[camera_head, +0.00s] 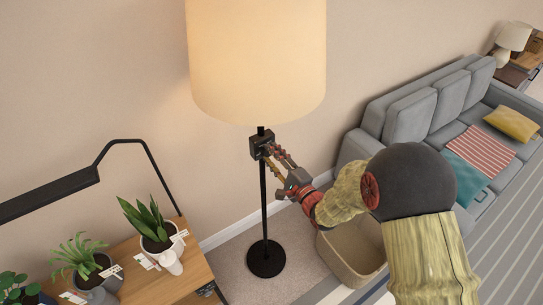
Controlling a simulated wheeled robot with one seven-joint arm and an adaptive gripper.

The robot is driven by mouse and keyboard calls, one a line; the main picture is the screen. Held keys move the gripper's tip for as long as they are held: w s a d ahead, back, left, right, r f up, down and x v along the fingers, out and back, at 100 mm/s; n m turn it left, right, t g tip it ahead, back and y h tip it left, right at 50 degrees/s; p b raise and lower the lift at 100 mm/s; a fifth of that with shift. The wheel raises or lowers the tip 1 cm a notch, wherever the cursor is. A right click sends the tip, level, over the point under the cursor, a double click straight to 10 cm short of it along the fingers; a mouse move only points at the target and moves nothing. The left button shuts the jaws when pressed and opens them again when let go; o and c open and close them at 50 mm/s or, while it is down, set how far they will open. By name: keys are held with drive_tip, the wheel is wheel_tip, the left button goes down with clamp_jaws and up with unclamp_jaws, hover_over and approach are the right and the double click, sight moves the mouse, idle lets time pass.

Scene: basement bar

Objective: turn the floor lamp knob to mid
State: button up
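The floor lamp has a large glowing cream shade (257,60), a thin black pole (263,200) and a round black base (266,259) on the floor. A small dark switch box (261,142) sits on the pole just below the shade. My gripper (269,154) reaches up from the lower right, with its fingertips at the right side of this box. The two fingers look spread along their length, but their tips overlap the box. The knob itself is hidden or too small to make out, so I cannot tell whether the fingers touch or hold it.
A wooden table (170,285) with potted plants (152,224) and a black desk lamp (50,194) stands at the left. A beige basket (352,252) is below my arm. A grey sofa (410,118) with cushions lines the wall at the right.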

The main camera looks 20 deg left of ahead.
drive_tip(key=shift+o, duration=0.7)
drive_tip(key=shift+r, duration=0.1)
drive_tip(key=v, duration=1.2)
drive_tip(key=shift+w, duration=0.1)
